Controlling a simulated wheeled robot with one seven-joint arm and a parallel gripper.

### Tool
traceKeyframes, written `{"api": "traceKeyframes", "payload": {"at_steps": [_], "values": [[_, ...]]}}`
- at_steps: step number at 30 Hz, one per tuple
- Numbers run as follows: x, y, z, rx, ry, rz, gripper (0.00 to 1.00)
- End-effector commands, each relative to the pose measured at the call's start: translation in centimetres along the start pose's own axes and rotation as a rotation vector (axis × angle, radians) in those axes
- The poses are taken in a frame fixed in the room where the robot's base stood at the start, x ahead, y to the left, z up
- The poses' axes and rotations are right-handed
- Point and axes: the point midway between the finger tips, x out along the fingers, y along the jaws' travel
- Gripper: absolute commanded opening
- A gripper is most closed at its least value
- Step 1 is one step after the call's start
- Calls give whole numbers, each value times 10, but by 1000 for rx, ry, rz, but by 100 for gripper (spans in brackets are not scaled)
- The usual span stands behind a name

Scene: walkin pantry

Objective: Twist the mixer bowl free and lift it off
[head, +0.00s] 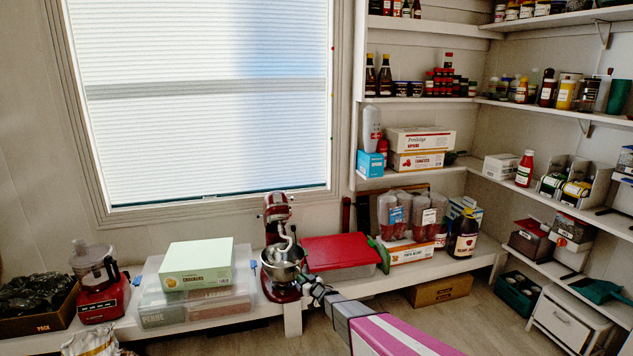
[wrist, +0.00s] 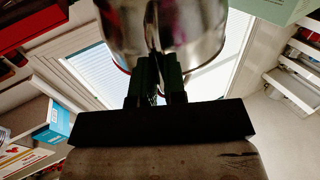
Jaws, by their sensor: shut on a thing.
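A red stand mixer (head: 277,212) stands on the low white bench below the window, with its head up and a pale beater hanging over the bowl. The shiny steel mixer bowl (head: 282,265) sits at the mixer's base, upright, and fills the top of the wrist view (wrist: 190,25). My gripper (head: 306,282) reaches the bowl from its lower right. In the wrist view its dark green fingers (wrist: 158,76) are close together on the near side of the bowl, shut on it. The exact grip spot and the bowl's seat are hidden.
A red-lidded container (head: 340,250) stands close on the mixer's right. A green cracker box (head: 197,266) on clear bins (head: 158,307) stands close on its left, with a red food processor (head: 100,290) beyond. The space above the bowl holds the beater and mixer head.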

Motion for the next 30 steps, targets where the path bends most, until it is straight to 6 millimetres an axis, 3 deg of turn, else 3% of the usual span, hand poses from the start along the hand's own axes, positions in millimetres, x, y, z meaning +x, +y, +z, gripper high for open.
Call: {"api": "traceKeyframes", "payload": {"at_steps": [30], "values": [[-59, -27, -3, 1, 4, -1, 0]]}}
